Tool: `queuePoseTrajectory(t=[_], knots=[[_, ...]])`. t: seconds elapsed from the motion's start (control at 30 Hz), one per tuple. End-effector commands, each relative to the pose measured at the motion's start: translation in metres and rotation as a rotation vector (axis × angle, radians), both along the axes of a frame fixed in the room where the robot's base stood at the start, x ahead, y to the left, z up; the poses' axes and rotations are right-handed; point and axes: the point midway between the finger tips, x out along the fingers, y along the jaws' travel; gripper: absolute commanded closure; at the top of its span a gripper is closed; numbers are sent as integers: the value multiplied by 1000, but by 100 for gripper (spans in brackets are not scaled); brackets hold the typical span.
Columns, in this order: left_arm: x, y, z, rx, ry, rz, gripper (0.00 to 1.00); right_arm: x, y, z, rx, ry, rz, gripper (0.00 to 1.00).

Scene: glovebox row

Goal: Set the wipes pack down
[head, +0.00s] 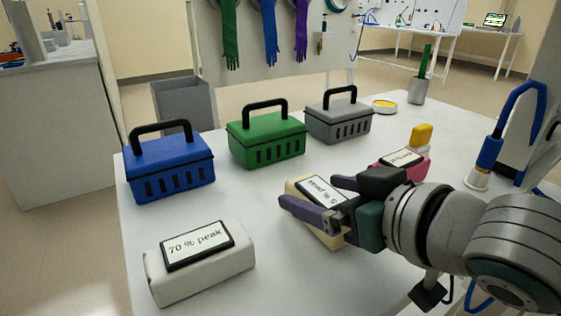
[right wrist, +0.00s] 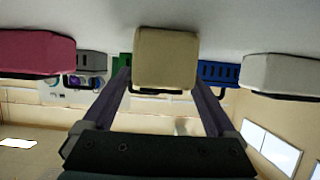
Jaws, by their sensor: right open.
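A cream pack (head: 299,189) with a black-framed label reading "5 % peak" lies on the white table, partly hidden by my right gripper (head: 318,198). The right gripper is open, with its two purple fingers at the pack. In the right wrist view, which looks upside down, the cream pack (right wrist: 165,58) shows between the open fingertips (right wrist: 160,82); I cannot tell whether they touch it. A white pack (head: 200,273) labelled "70 % peak" lies at front left. A pink pack (head: 417,167) lies behind the gripper, partly covered. My left gripper is out of view.
Blue (head: 170,169), green (head: 266,140) and grey (head: 339,122) handled baskets stand along the table's back left. A yellow-topped item (head: 421,134), a yellow-filled dish (head: 385,106) and a grey cup (head: 418,91) stand at back right. Table between the white and cream packs is clear.

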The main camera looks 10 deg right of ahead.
Motion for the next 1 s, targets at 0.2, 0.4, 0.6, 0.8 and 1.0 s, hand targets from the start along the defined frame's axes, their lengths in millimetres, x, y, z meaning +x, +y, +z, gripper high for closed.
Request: queuePoseTrajectory(t=[0.2,0.4,0.6,0.8,1.0], knots=[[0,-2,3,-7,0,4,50,0,0,4,-1,-1,0,8],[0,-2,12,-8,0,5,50,-24,-9,15,-1,3,0,8],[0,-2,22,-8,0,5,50,-62,-22,31,-1,5,0,8],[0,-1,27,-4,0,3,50,-90,-33,42,0,4,-2,8],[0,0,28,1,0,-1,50,-103,-38,48,-2,6,-5,8]])
